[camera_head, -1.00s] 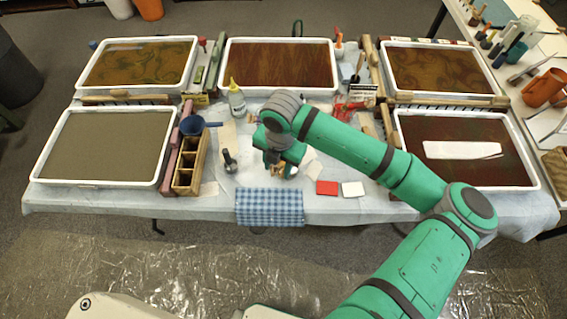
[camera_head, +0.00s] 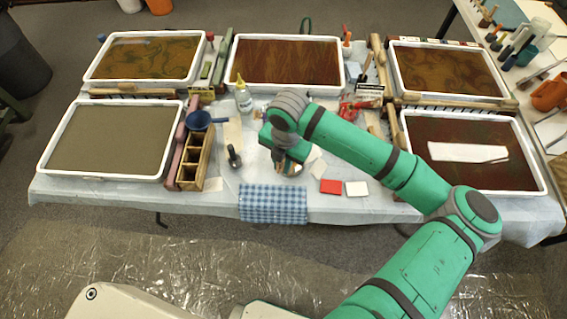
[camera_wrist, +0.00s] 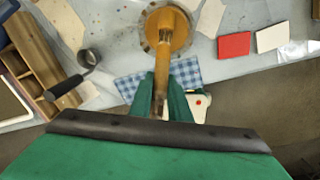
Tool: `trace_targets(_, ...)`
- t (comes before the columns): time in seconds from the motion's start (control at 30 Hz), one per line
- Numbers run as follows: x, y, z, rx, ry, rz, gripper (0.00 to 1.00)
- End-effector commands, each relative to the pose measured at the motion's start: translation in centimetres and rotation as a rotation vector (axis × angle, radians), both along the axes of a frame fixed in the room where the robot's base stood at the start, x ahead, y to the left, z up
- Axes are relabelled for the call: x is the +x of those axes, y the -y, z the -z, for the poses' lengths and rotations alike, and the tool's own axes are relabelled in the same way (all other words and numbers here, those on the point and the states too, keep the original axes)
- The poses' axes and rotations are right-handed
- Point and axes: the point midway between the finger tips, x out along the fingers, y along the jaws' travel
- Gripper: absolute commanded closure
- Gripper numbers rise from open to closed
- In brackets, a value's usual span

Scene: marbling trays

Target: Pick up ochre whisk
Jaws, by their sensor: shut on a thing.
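The ochre whisk (camera_wrist: 162,64) is between the two green fingers of my gripper (camera_wrist: 160,100) in the wrist view. The gripper is shut on its handle. The whisk's round ochre end points away from the wrist camera, over a speckled round dish (camera_wrist: 147,38). I cannot tell whether the whisk touches the dish. In the head view my gripper (camera_head: 287,166) is over the dish near the table's front edge, and my arm hides most of the whisk.
A blue checked cloth (camera_head: 273,203) hangs at the front edge. Red (camera_head: 331,187) and white (camera_head: 356,189) cards lie to the right. A wooden divided box (camera_head: 195,160) and a dark-handled tool (camera_head: 234,157) are to the left. White-rimmed trays surround the middle.

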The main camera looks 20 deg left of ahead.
Motion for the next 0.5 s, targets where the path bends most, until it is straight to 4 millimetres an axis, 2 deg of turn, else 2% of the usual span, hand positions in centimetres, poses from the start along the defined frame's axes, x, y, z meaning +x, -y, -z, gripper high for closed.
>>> trace_targets(0.2, 0.0, -0.1, -2.5, 0.001, 0.002, -0.002, 1.00)
trace_targets(0.5, -1.6, 2.9, -6.4, 0.000, 0.003, 0.002, 1.00)
